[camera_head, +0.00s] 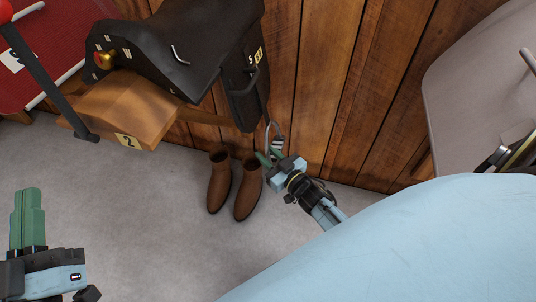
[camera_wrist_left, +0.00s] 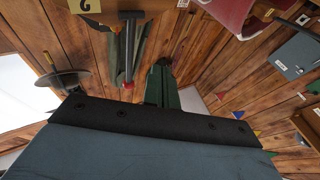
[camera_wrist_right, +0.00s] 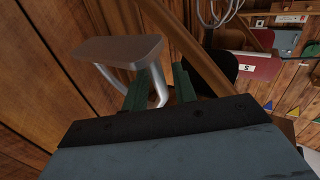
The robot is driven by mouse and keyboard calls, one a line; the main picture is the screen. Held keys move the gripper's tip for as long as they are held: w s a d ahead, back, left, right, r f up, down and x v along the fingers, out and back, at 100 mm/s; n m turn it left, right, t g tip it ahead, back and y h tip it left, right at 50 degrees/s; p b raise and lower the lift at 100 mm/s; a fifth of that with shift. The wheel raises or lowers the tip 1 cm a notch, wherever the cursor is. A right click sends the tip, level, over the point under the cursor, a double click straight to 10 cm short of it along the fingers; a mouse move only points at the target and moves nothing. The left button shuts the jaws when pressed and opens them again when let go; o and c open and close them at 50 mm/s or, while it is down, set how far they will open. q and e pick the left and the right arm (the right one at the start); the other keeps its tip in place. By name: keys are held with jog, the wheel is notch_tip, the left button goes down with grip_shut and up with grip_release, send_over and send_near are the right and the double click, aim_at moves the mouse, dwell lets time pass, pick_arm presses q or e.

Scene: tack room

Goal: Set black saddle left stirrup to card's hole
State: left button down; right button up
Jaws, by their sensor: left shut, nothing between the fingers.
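The black saddle (camera_head: 185,45) sits on a wooden rack (camera_head: 130,100) tagged 2. A pale tag (camera_head: 259,54) is on its flap; its marking is too small to read surely. A metal stirrup (camera_head: 269,135) hangs below the flap, close to the wall. In the right wrist view the stirrup (camera_wrist_right: 120,48) shows its flat tread, with a side bar between my fingers. My right gripper (camera_head: 269,157) has its fingers apart at the stirrup; I cannot see firm contact. My left gripper (camera_head: 28,220) is shut and empty, low at the left. The strap's holes cannot be made out.
Brown boots (camera_head: 219,182) stand on the grey floor below the saddle. A red surface (camera_head: 45,50) with a white card (camera_head: 11,60) is at upper left. A dark bar with a red knob crosses there. A grey chair-like object (camera_head: 470,90) is at right. The wood wall is close behind the stirrup.

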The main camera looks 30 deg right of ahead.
dwell(0.3)
